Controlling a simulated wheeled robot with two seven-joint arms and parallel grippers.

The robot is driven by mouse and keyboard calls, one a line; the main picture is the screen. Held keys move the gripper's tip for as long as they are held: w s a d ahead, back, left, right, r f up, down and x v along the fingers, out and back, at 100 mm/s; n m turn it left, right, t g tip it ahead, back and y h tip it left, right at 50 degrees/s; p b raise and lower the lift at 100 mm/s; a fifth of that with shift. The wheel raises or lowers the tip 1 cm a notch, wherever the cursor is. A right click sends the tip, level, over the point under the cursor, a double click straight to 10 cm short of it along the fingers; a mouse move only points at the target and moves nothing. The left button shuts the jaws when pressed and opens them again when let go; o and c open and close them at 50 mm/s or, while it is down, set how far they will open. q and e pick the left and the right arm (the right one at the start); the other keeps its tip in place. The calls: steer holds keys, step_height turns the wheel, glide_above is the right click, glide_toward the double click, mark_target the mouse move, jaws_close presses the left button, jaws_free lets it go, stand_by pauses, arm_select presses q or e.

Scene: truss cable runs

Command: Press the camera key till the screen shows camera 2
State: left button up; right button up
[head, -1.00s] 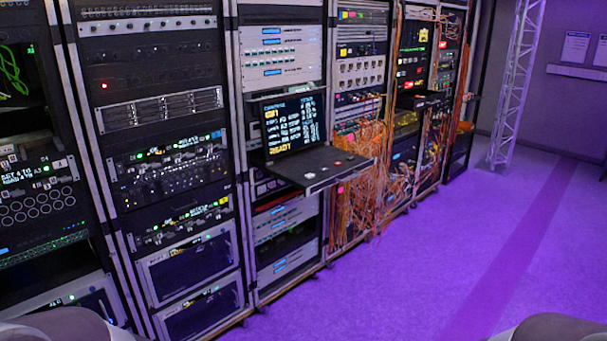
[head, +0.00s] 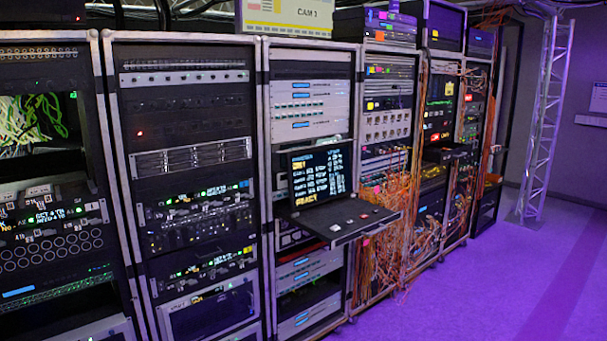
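A small dark screen (head: 321,173) stands upright at the back of a pull-out console shelf (head: 345,229) in the middle rack. Its text is yellow, white and blue and too small to read surely, so I cannot tell which camera it shows. Several small red and white keys (head: 349,220) sit on the shelf. Their labels are too small to read, so I cannot tell which is the camera key. A white and yellow panel (head: 287,17) above the rack reads "CAM 3". Neither of my grippers is in the head view.
Equipment racks stand in a row, with another rack (head: 190,130) left of the console. Orange cables (head: 385,220) hang close to the right of the shelf. The purple floor (head: 470,290) at the front right is clear. A truss column (head: 545,120) stands at the back right.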

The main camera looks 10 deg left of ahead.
stand_by(0.4)
jaws_close()
stand_by(1.6)
